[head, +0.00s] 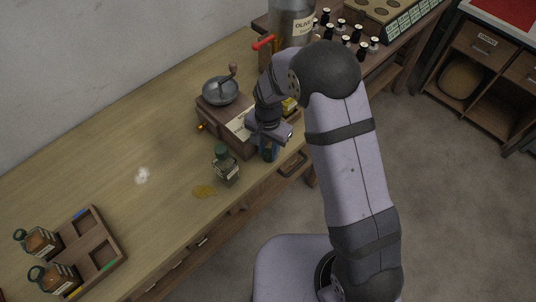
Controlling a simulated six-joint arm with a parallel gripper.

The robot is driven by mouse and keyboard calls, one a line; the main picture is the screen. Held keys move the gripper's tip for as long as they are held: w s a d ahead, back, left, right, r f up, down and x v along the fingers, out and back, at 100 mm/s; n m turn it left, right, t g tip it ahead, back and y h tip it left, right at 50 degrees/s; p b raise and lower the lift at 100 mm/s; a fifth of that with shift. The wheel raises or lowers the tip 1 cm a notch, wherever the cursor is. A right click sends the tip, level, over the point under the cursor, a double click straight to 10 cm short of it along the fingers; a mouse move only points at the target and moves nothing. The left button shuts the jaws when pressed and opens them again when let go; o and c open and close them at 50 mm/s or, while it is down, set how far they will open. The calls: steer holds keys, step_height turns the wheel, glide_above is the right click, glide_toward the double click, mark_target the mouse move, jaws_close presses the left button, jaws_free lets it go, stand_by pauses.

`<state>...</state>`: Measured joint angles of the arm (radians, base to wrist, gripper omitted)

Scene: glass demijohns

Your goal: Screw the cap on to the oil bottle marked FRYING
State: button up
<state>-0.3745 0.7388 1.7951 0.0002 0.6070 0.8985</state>
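My gripper (267,144) points down near the front edge of the workbench, just right of the wooden mill. A squat glass bottle with a dark green top (226,167) stands to the left, with a pale label too small to read. I cannot tell which bottle is marked FRYING.
A wooden mill (221,93) with a metal bowl and crank stands close behind my gripper. A compartmented tray (108,249) is at left. A metal OLIVE canister (290,22) and several dark-topped bottles stand behind my arm.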

mark_target(268, 153)
jaws_close()
steer(key=shift+r, duration=0.1)
steer(key=shift+r+p, duration=2.05)
steer(key=shift+r, duration=0.35)
steer(key=shift+r, duration=0.1)
steer(key=shift+w+d+r+m+p, duration=0.2)
steer(key=shift+d+r+m+p, duration=0.15)
steer(key=shift+r+m+p, duration=0.6)
steer(key=w+d+r+m+p, duration=0.2)
steer(key=w+r+p, duration=0.3)
steer(key=w+r, duration=0.3)
steer(key=w+d+r+m+p, duration=0.2)
steer(key=w+d+r+p, duration=0.1)
steer(key=w+r+p, duration=0.3)
steer(key=shift+w+r, duration=1.05)
steer(key=shift+w, duration=0.65)
steer(key=shift+f, duration=0.15)
